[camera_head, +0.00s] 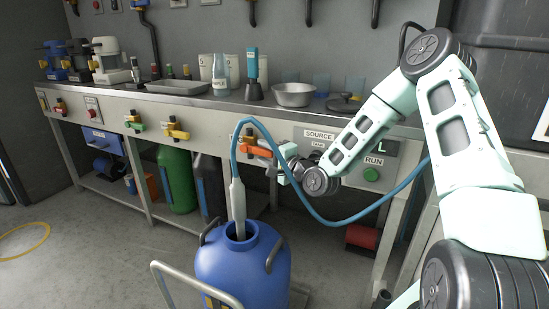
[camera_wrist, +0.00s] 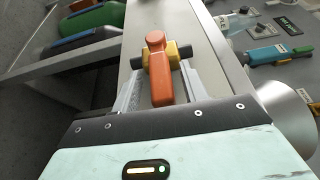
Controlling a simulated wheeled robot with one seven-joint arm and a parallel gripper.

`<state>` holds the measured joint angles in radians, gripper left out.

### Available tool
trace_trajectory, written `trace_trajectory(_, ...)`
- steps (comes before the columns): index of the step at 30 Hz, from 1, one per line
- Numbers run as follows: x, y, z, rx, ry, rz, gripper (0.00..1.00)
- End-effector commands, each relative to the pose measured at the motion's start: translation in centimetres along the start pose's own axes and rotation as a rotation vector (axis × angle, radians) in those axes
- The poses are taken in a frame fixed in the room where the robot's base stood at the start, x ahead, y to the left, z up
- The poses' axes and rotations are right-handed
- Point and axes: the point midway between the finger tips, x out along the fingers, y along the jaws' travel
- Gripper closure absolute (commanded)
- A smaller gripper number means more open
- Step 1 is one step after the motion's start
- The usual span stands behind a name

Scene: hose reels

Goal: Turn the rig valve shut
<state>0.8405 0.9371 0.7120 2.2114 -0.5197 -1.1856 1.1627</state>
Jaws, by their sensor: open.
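A valve with an orange lever (camera_head: 256,151) and yellow body sits on the bench's front panel, left of the SOURCE panel. Its lever lies roughly sideways in the head view. My gripper (camera_head: 276,167) is close at the lever's right side. In the wrist view, the orange lever (camera_wrist: 160,85) lies between the two fingers of my open gripper (camera_wrist: 157,88), with a gap on each side. Whether a finger touches it I cannot tell. No readable label shows which valve is the rig valve.
A blue hose (camera_head: 318,217) loops below my arm and into a blue drum (camera_head: 243,270) in front. Other valves (camera_head: 175,130) line the panel leftward. A green RUN button (camera_head: 371,174) is at right. A metal bowl (camera_head: 294,95) and bottles stand on the bench.

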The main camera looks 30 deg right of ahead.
Motion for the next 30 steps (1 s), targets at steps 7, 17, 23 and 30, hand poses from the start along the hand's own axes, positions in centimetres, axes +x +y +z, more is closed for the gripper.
trace_trajectory(7, -3.6, -0.2, -0.1, 0.002, 0.002, 0.004, 0.56)
trace_trajectory(17, -11.4, -0.2, -0.1, 0.004, 0.002, 0.003, 0.56)
trace_trajectory(23, -15.0, -0.6, -0.1, 0.005, 0.002, 0.002, 0.56)
trace_trajectory(30, -16.6, -0.4, 0.0, 0.003, 0.000, 0.002, 0.56)
